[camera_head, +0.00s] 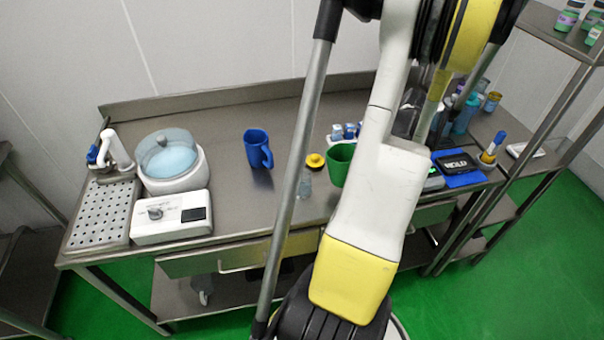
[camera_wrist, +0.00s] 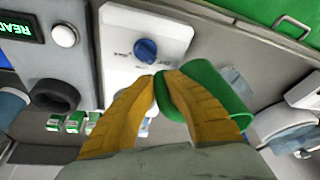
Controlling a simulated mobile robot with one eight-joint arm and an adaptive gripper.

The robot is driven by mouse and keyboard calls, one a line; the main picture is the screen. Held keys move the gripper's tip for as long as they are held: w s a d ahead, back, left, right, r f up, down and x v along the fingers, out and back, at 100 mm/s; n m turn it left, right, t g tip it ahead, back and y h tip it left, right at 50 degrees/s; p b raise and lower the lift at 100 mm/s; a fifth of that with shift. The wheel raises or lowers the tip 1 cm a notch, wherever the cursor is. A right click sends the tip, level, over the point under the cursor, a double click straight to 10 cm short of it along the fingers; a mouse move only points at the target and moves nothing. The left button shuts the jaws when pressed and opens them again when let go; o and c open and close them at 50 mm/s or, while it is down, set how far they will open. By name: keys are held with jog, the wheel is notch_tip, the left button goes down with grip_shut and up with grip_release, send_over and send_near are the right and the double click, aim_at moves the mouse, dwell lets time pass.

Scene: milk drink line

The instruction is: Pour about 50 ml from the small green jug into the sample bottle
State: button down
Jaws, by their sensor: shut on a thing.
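The small green jug (camera_head: 340,164) is at the middle of the steel counter, upright in the head view; my arm hides its right side. In the wrist view the green jug (camera_wrist: 222,88) is just right of my fingertips. My gripper (camera_wrist: 161,78) has its yellow fingers closed together at the jug's near side, apparently on its handle; the grasp point is partly hidden. In the head view my gripper is hidden behind my arm. A small clear bottle (camera_head: 305,186), seemingly the sample bottle, stands left of the jug. I cannot tell whether the jug touches the counter.
A blue jug (camera_head: 257,149) stands further left, then a white lidded vat (camera_head: 172,163) and a perforated tray (camera_head: 103,214).

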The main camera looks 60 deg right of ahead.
aim_at(348, 147)
jog(key=shift+w+a+r+g+p, duration=0.15)
jog(key=shift+w+g+p, duration=0.15)
jog(key=shift+w+g, duration=0.1)
jog(key=shift+w+a+r+n+g+h+p, duration=0.4)
jog(key=shift+w+r+g+h+p, duration=0.3)
jog(key=shift+r+g+h+p, duration=0.35)
jog(key=shift+w+a+f+g, duration=0.2)
jog(key=shift+w+a+g, duration=0.1)
jog(key=shift+w+g, duration=0.2)
jog(key=shift+w+a+r+g+h+p, duration=0.35)
jog(key=shift+w+r+g+p, duration=0.15)
jog(key=shift+r+g+p, duration=0.1)
jog(key=shift+w+a+r+g+h+p, duration=0.3)
jog(key=shift+w+r+g+p, duration=0.15)
jog(key=shift+r+p, duration=0.1)
jog(key=shift+w+a+r+g+h, duration=0.1)
jog(key=shift+w+r+g+h, duration=0.1)
jog(key=shift+w+g+h, duration=0.2)
jog(key=shift+r, duration=0.15)
jog(key=shift+w+r+n+g, duration=0.1)
jog(key=shift+r+n+g, duration=0.2)
jog(key=shift+g, duration=0.1)
jog(key=shift+w+a+r+g+h+p, duration=0.1)
jog(key=shift+w+r+g+h+p, duration=0.05)
jog(key=shift+r+g+h+p, duration=0.15)
jog(key=shift+w+a+r+g+h+p, duration=0.1)
jog(key=shift+r+g+h+p, duration=0.1)
jog(key=shift+r+h, duration=0.15)
